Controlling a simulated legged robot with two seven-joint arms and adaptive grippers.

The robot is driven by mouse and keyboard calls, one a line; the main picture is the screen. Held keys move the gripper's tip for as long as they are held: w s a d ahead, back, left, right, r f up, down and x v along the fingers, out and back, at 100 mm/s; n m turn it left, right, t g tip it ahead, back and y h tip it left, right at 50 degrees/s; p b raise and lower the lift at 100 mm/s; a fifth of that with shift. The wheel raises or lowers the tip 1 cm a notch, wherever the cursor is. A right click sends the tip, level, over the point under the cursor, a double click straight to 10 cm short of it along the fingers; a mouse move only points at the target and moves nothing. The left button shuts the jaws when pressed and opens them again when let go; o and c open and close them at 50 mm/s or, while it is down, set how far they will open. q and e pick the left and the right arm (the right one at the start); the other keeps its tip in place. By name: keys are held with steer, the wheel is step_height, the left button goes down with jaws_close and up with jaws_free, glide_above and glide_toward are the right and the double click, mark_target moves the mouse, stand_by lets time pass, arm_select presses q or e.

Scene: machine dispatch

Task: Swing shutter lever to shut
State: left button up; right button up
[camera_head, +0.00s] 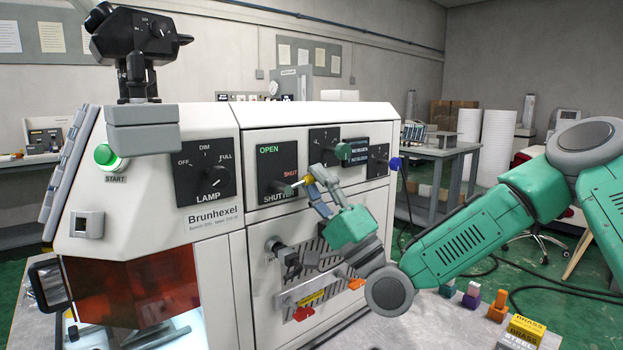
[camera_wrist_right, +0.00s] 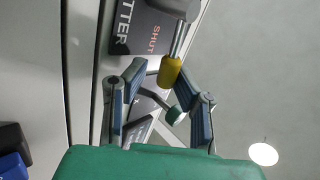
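The shutter lever (camera_head: 284,188) sits on a black panel marked OPEN in green and SHUT in red, on the front of the white Brunhexel machine. In the head view it points right, towards my right gripper, below the SHUT mark. In the right wrist view the lever (camera_wrist_right: 170,71) shows a metal rod with a yellow end. My right gripper (camera_head: 317,182) is at the lever's end. In the wrist view its fingers (camera_wrist_right: 162,77) are apart, with the yellow end between their tips; whether they touch it I cannot tell. My left gripper is not in view.
A lamp dial (camera_head: 215,178) is left of the shutter panel, and another dial panel (camera_head: 324,146) is right of it. A slotted plate with handles (camera_head: 305,285) is below. Coloured blocks (camera_head: 471,295) and boxes (camera_head: 525,328) lie on the bench at lower right.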

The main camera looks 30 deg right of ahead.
steer(key=shift+d+r, duration=0.1)
steer(key=shift+d, duration=0.25)
steer(key=v, duration=1.2)
steer(key=shift+w+a, duration=0.1)
steer(key=shift+a, duration=0.1)
steer(key=shift+d+f, duration=0.15)
steer(key=shift+f, duration=0.05)
